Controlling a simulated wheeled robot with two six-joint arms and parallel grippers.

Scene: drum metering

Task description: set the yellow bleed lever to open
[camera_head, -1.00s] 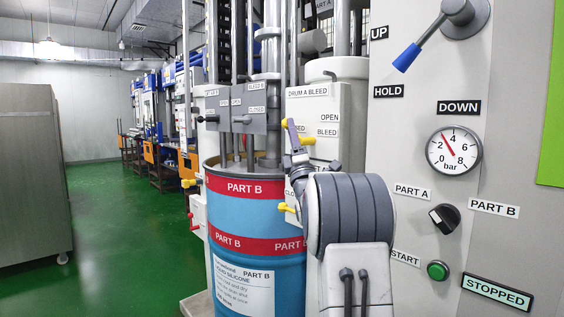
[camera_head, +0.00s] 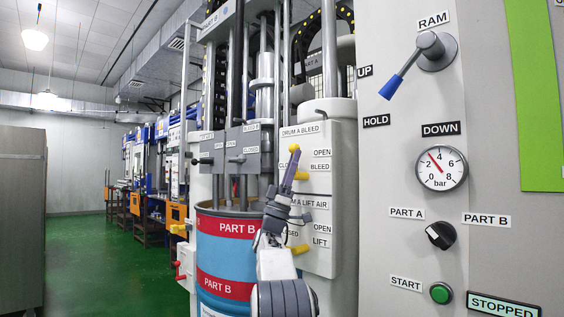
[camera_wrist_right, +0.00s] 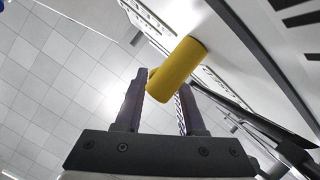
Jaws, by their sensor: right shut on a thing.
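The yellow bleed lever (camera_head: 294,149) is on the white panel under the "DRUM A BLEED" label in the head view. Its yellow tip shows above my right gripper (camera_head: 289,172), which partly covers the lever and the "CLOSED" label. "OPEN" (camera_head: 322,152) is printed to the right of the lever. In the right wrist view the lever's yellow handle (camera_wrist_right: 176,70) lies between the two fingers of my right gripper (camera_wrist_right: 160,95), which is shut on it. The lever's exact angle is hard to tell. My left gripper is not in view.
A second yellow lever (camera_head: 301,249) sits lower on the panel near "LIFT". The blue and red Part B drum (camera_head: 222,255) stands at the lower left of the panel. A grey control panel with a blue-handled ram lever (camera_head: 390,87) and gauge (camera_head: 441,168) is at right.

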